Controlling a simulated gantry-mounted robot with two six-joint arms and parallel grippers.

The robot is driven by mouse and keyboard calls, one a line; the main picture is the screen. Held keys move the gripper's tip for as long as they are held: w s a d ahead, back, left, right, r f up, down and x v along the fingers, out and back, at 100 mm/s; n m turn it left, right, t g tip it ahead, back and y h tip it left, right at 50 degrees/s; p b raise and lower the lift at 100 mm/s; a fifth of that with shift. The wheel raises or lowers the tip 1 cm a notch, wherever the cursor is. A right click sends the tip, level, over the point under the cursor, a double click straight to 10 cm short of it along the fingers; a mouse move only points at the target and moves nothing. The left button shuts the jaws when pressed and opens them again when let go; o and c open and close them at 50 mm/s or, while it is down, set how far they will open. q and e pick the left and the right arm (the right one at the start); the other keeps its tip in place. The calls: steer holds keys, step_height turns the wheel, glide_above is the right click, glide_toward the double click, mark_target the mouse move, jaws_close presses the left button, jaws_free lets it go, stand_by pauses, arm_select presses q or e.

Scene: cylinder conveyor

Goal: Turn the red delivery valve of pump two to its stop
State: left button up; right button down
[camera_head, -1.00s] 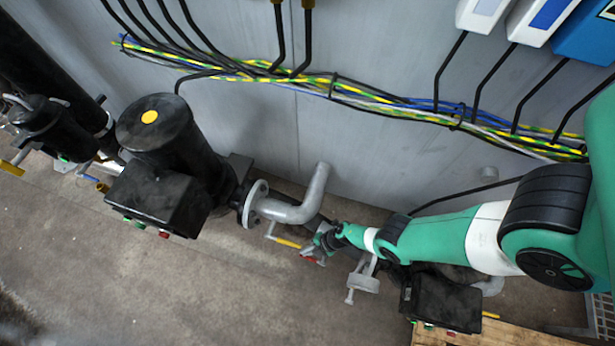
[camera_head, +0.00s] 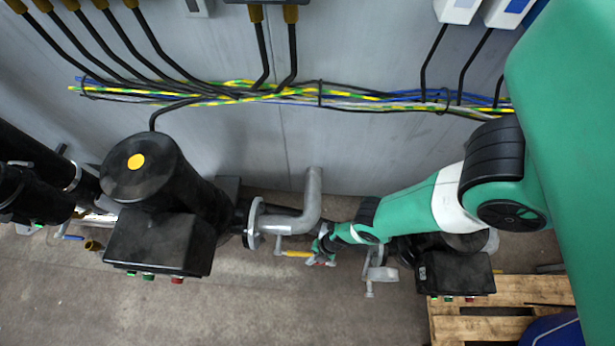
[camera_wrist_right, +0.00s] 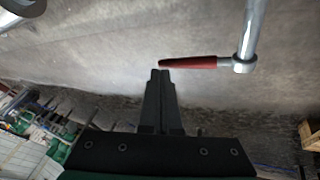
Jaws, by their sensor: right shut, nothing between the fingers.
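The red valve handle (camera_wrist_right: 190,63) lies across the upper middle of the right wrist view, joined at its right end to a grey metal stem (camera_wrist_right: 250,35). My right gripper (camera_wrist_right: 161,74) is shut and empty. Its fingertips appear just below the handle's free left end; I cannot tell whether they touch it. In the head view my right gripper (camera_head: 320,247) is at the pipework right of a large black pump (camera_head: 165,190), with a bit of the red handle (camera_head: 322,263) showing beneath it. My left gripper is not in view.
A yellow handle (camera_head: 297,254) is close to the left of my right gripper. A grey bent pipe (camera_head: 305,210) rises behind it. A smaller black box (camera_head: 455,273) stands right, by a wooden pallet (camera_head: 470,322). The floor in front is clear.

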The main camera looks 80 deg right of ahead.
steer(key=shift+s, duration=0.1)
stand_by(0.4)
steer(key=p+v, duration=1)
steer(key=v, duration=0.1)
steer(key=shift+r+p, duration=0.25)
steer(key=shift+p, duration=0.05)
steer(key=shift+d, duration=0.1)
